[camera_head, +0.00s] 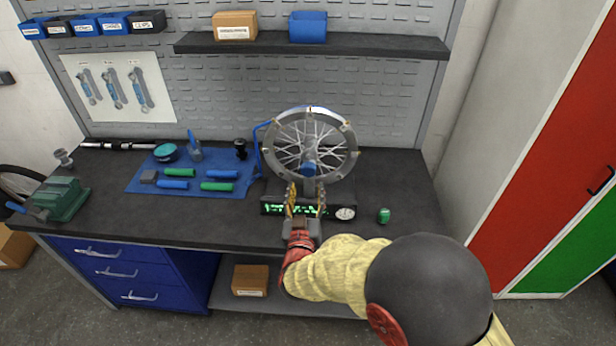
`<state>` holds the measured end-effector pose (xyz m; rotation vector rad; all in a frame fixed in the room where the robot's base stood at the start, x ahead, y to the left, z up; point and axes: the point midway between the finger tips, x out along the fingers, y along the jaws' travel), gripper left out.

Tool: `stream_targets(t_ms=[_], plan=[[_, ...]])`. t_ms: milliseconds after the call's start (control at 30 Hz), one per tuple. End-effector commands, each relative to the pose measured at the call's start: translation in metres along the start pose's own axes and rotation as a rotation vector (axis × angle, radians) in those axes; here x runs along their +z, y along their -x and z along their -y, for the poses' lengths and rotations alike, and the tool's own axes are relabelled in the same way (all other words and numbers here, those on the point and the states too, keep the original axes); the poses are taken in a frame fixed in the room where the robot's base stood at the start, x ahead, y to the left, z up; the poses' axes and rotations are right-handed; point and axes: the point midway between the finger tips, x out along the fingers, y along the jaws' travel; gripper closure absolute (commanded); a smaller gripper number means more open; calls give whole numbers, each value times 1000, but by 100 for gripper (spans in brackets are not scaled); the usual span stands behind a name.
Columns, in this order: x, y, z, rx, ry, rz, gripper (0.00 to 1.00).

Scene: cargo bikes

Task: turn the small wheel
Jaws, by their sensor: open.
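The small wheel (290,137), a spoked wheel with a grey rim, stands upright in a truing stand on the dark workbench. The stand's base (272,209) has a lit green display and a round dial gauge (345,213). Whether the fingers touch the wheel or the stand, I cannot tell. My arm, in a yellow sleeve with a red cuff, reaches in from the lower right.
A blue mat (240,208) with green and blue grips lies left of the stand. A green vise (62,198) is at the bench's left end. A small green cylinder (384,215) stands right of the stand. A shelf (390,46) hangs above. The bench's right part is mostly clear.

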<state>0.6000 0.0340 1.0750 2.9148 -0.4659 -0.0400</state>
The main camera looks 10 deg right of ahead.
Motion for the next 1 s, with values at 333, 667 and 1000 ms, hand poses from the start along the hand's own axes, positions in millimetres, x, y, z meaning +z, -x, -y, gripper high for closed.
stream_targets(t_ms=[333, 667, 1000], plan=[[2, -47, 0, 1, 5, 2, 48], [1, -75, 1, -4, 5, 3, 48], [1, -76, 1, -4, 5, 3, 53]])
